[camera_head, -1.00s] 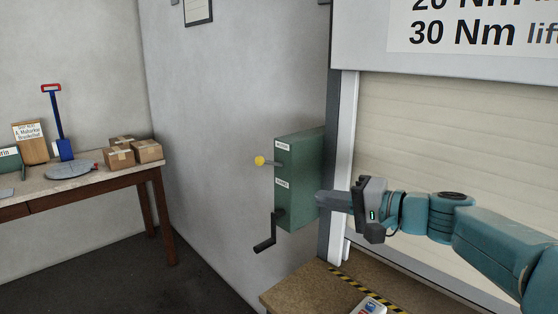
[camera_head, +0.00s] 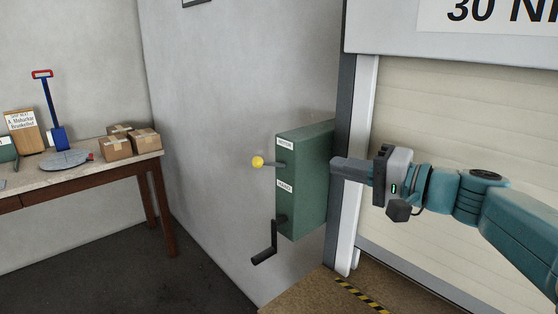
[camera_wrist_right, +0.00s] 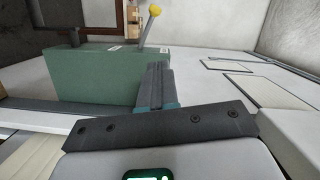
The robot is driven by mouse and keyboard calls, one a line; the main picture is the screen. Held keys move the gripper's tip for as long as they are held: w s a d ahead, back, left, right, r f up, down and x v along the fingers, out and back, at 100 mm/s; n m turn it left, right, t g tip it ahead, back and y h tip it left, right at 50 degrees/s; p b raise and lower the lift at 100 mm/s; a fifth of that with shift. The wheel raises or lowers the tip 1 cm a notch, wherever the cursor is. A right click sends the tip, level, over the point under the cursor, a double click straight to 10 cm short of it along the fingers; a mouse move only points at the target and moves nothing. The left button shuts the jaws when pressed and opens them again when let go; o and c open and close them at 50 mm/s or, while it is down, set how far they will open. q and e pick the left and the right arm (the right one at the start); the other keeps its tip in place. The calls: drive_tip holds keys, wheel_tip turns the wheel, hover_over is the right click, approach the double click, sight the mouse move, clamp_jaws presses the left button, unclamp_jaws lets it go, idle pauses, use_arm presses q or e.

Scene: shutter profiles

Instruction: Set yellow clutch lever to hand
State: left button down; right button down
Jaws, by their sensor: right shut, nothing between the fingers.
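The yellow clutch lever (camera_head: 258,162) is a short rod with a yellow ball knob. The lever also shows at the top of the right wrist view (camera_wrist_right: 154,11), tilted, beyond the box. My right gripper (camera_head: 335,163) is shut and empty. In the head view its tips are at the right edge of the box, well apart from the knob; contact with the box cannot be told. My left gripper is out of view.
A black hand crank (camera_head: 266,250) hangs below the lever on the box. The shutter's white guide rail (camera_head: 358,165) stands just right of the box. A bench (camera_head: 90,174) with cartons and tools stands at the far left. Free room lies left of the knob.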

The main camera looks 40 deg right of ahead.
drive_tip(key=p, duration=0.4)
approach(270, 163)
drive_tip(key=w+r, duration=0.2)
drive_tip(key=w, duration=0.2)
drive_tip(key=w+a, duration=0.1)
drive_tip(key=w+a+f, duration=0.1)
drive_tip(key=a, duration=0.1)
drive_tip(key=shift+w, duration=0.15)
